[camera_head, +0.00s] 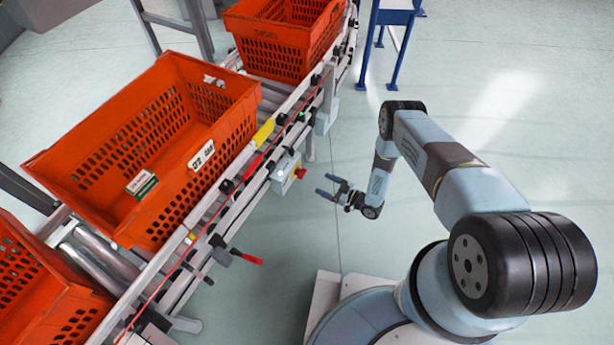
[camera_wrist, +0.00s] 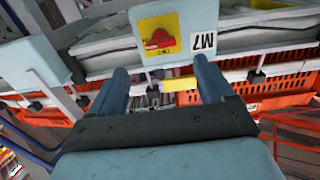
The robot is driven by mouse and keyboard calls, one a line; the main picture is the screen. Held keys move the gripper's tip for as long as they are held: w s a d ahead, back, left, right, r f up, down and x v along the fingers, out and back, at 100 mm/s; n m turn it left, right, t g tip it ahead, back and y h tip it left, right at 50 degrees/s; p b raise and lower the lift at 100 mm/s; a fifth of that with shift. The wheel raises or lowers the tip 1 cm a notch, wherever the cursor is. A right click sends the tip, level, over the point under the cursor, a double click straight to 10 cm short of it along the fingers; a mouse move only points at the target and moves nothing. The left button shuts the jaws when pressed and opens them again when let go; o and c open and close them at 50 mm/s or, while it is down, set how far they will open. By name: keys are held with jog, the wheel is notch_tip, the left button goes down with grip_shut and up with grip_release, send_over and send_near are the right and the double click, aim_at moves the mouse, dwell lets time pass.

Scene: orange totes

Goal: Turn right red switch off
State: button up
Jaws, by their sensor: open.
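A red rotary switch (camera_head: 300,173) sticks out from a small grey box (camera_head: 283,178) on the conveyor's near side. In the wrist view a red switch (camera_wrist: 158,40) sits on a yellow plate on a pale box face (camera_wrist: 187,20) with an upside-down "M7" label. Its grip looks roughly crosswise in that picture. My gripper (camera_head: 323,185) is open and empty, just right of the switch and apart from it. In the wrist view the two fingers of my gripper (camera_wrist: 160,68) stand either side of and below the switch, with none touching it.
Orange totes (camera_head: 200,150) stand on the roller conveyor, one holding a small green-and-white box (camera_head: 141,184). A red-handled part (camera_head: 246,259) juts from the conveyor lower down. Another grey box (camera_head: 325,119) hangs farther along. Open floor (camera_head: 480,100) lies right.

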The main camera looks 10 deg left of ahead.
aim_at(299, 173)
jog(key=x, duration=1)
jog(key=shift+d, duration=0.15)
jog(key=c, duration=1)
